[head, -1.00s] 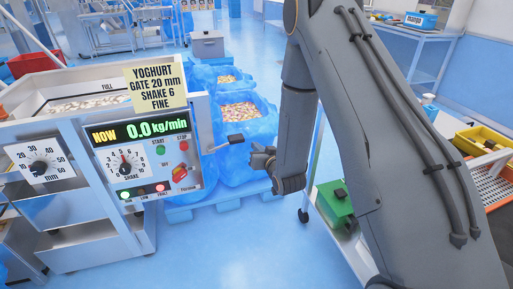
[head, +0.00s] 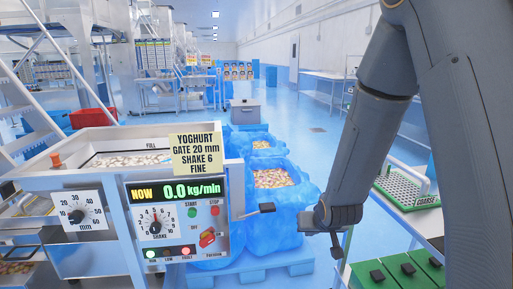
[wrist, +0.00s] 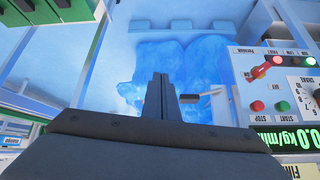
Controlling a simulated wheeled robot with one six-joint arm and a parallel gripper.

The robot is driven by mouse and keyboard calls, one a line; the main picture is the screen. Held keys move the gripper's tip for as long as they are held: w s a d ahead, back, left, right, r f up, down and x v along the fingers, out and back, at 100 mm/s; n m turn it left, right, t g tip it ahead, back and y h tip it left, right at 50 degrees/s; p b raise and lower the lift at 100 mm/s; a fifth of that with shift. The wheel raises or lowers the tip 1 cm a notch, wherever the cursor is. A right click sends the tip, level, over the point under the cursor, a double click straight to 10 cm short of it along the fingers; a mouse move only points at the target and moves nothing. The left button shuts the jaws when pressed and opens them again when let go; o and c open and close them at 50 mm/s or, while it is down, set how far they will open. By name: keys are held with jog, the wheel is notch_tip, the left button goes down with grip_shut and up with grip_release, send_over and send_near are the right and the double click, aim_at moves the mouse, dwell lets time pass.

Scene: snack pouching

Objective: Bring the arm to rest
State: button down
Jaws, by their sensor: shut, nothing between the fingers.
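My gripper (head: 336,240) hangs at the end of my arm at the right of the head view, to the right of the feeder machine (head: 95,180). In the wrist view my gripper (wrist: 161,78) has its two fingers together with nothing between them. It is apart from the machine's control panel (head: 180,222). A dark-ended lever (head: 267,207) sticks out from the machine's right side, between the panel and my gripper. It also shows in the wrist view (wrist: 190,98), close beside the fingers in the picture.
Blue-lined bins (head: 300,180) of pale pieces stand on a blue pallet behind my gripper. Green boxes (head: 390,272) and a rack marked COARSE (head: 400,188) sit on a trolley at the right. The aisle floor (head: 300,120) beyond the bins is clear.

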jog(key=s+d+r+g, duration=0.1)
jog(key=s+r+g, duration=0.2)
jog(key=s, duration=0.9)
jog(key=s+d+r+g, duration=0.1)
jog(key=s+r+g, duration=0.3)
jog(key=s, duration=0.8)
jog(key=shift+s+g+h, duration=0.3)
jog(key=shift+s+g, duration=0.1)
jog(key=shift+d, duration=0.1)
dwell(1.2)
